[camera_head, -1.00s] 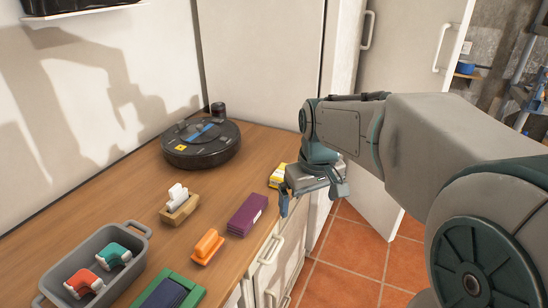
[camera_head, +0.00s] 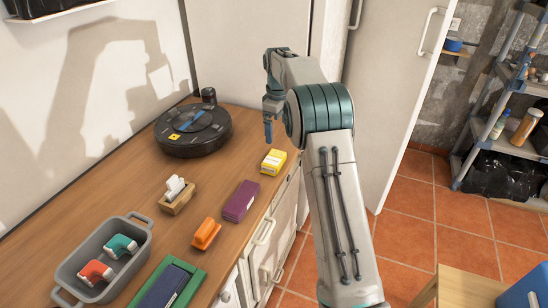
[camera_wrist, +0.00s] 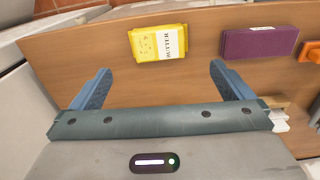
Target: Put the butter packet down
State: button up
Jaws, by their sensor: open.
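The butter packet (camera_head: 273,161) is a small yellow block with a white label. It lies flat on the wooden counter (camera_head: 130,208) near its front edge, at the far end of the row. It also shows in the wrist view (camera_wrist: 158,42), beyond the fingertips, with nothing touching it. My gripper (camera_head: 268,132) is above the counter, behind and higher than the packet. In the wrist view my gripper (camera_wrist: 160,80) has its two blue fingers wide apart with nothing between them.
A purple box (camera_head: 240,201), an orange brush-like item (camera_head: 206,233) and a green-framed tray (camera_head: 195,288) line the front edge. A black round robot vacuum (camera_head: 193,131), a wooden holder (camera_head: 178,198) and a grey bin (camera_head: 62,272) stand further back.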

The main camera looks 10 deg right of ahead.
jog(key=w, duration=0.1)
jog(key=p, duration=0.1)
send_over(274, 158)
jog(key=f, duration=0.9)
jog(key=shift+d+f, duration=0.1)
jog(key=shift+d, duration=0.3)
jog(key=shift+w+a+f+p, duration=0.15)
jog(key=shift+f+p, duration=0.45)
jog(key=shift+f, duration=0.75)
jog(key=shift+a+f+p, duration=0.25)
jog(key=shift+f+p, duration=0.3)
jog(key=shift+f, duration=0.75)
jog(key=c, duration=0.8)
jog(key=shift+c, duration=0.4)
jog(key=shift+r, duration=0.1)
jog(key=shift+r+b, duration=0.35)
jog(key=shift+r, duration=0.25)
notch_tip(274, 158, up, 3)
jog(key=shift+d+f+b, duration=0.1)
jog(key=shift+b, duration=0.55)
jog(key=s+d+r+b, duration=0.2)
jog(key=s+d+r, duration=0.4)
jog(key=d, duration=0.4)
jog(key=shift+r+b, duration=0.35)
jog(key=shift+r, duration=0.1)
